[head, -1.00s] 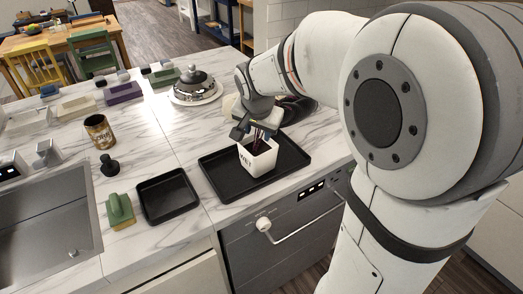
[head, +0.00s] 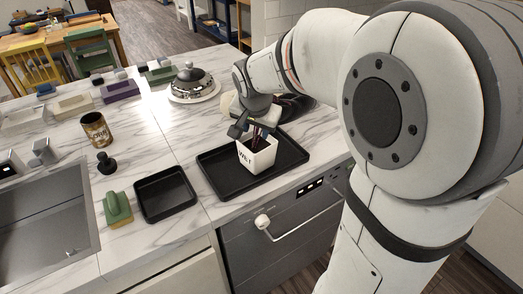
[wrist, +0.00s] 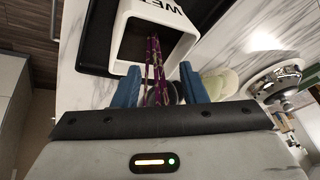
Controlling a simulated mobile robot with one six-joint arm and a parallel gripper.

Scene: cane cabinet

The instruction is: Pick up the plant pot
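A white, square plant pot (head: 257,155) marked with dark letters stands upright on a black tray (head: 215,174). Dark purple stems rise from its opening. My gripper (head: 254,130) is directly above the pot, pointing down at it. In the wrist view my gripper's two blue fingers (wrist: 163,87) are apart, one on each side of the purple stems (wrist: 156,65). The white pot rim (wrist: 118,35) lies just beyond the fingertips. The right finger is very close to the stems; I cannot tell whether it touches. The pot stands outside the fingers' grasp.
A smaller black tray (head: 166,194) and a green-topped sponge (head: 117,208) lie left of the pot's tray. A dark round object (head: 294,106) sits behind the gripper.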

